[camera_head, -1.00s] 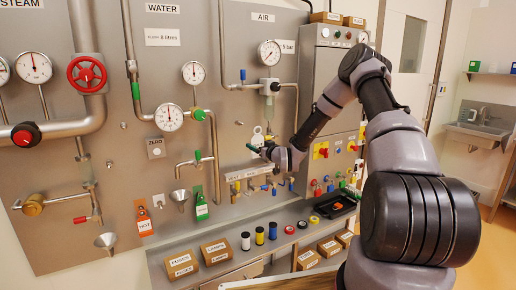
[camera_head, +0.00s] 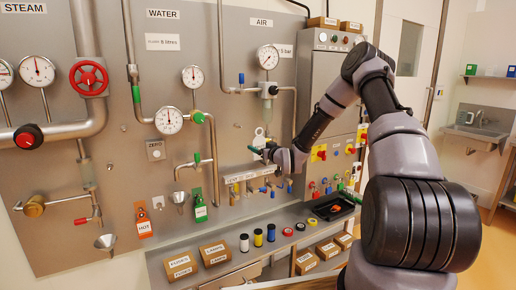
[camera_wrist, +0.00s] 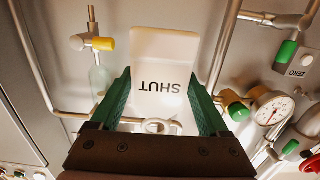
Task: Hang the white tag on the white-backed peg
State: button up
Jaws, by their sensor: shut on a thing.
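The white tag (camera_wrist: 163,75) fills the middle of the wrist view, with the word SHUT upside down and a ring or hole at its lower end. My gripper (camera_wrist: 159,88) has its green fingers on either side of the tag and is shut on it. In the head view the tag (camera_head: 260,138) is small and pale above my gripper (camera_head: 260,151), in front of the steel panel.
Pipes, gauges and a funnel (camera_head: 178,197) stick out nearby. A labelled rail (camera_head: 250,172) lies below my gripper. The shelf below holds boxes and several spools.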

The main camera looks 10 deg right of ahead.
aim_at(260, 148)
jog(key=shift+v, duration=3.05)
jog(key=shift+f, duration=0.25)
